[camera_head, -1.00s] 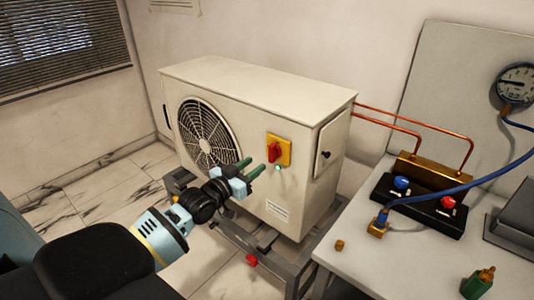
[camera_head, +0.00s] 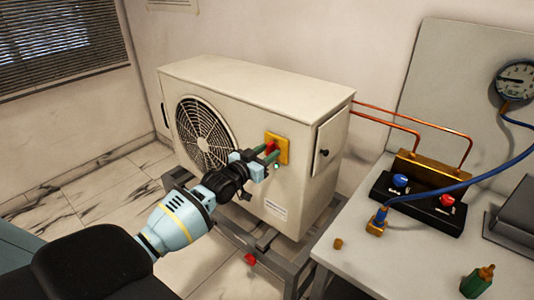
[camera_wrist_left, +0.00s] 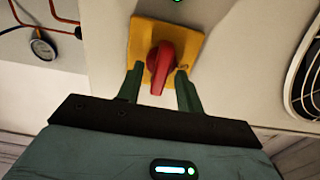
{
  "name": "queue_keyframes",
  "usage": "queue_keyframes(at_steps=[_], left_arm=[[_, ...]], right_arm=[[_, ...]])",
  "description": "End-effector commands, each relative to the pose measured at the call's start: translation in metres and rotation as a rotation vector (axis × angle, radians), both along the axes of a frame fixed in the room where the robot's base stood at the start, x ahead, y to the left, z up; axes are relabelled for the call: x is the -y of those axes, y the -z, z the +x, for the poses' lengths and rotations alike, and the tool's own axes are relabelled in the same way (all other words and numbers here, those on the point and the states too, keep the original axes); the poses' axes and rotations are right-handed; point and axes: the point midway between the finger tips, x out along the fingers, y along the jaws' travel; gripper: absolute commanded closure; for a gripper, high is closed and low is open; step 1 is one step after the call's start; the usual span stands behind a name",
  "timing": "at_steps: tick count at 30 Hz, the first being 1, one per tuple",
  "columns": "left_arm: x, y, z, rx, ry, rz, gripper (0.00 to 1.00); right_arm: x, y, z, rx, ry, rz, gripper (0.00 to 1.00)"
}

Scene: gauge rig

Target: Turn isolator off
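The isolator is a red rotary handle (camera_head: 270,147) on a yellow plate (camera_head: 284,150), on the front of the beige outdoor unit (camera_head: 250,90). My left gripper (camera_head: 267,154) is at the handle, its green fingers reaching toward the plate. In the left wrist view the red handle (camera_wrist_left: 160,68) stands between the two fingertips (camera_wrist_left: 160,82), on the yellow plate (camera_wrist_left: 140,38). The fingers are apart, one on each side of the handle, with a visible gap beside its lower end. Contact at the tips cannot be told. My right gripper is not in view.
A small green light (camera_head: 277,166) glows near the plate. The fan grille (camera_head: 203,135) is left of the isolator. At right, a table (camera_head: 350,222) holds a black manifold block (camera_head: 415,207), a blue hose and a green bottle (camera_head: 477,283). Copper pipes (camera_head: 435,130) run from the unit.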

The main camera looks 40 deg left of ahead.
Motion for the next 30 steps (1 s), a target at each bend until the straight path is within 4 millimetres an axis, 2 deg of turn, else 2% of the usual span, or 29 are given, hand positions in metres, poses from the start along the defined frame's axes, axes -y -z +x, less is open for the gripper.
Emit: queue_keyframes(at_steps=[9,18,30], left_arm=[[0.0004,-0.0006,0.0019,0.001,0.000,0.000,0.64],[0.0003,-0.0004,0.0017,0.001,0.000,0.000,1.00],[-0.0002,-0.0005,0.0017,-0.005,0.000,-0.060,1.00]], right_arm=[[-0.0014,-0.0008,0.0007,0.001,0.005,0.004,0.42],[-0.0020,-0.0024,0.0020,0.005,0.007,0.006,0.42],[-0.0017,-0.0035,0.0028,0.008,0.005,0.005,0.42]])
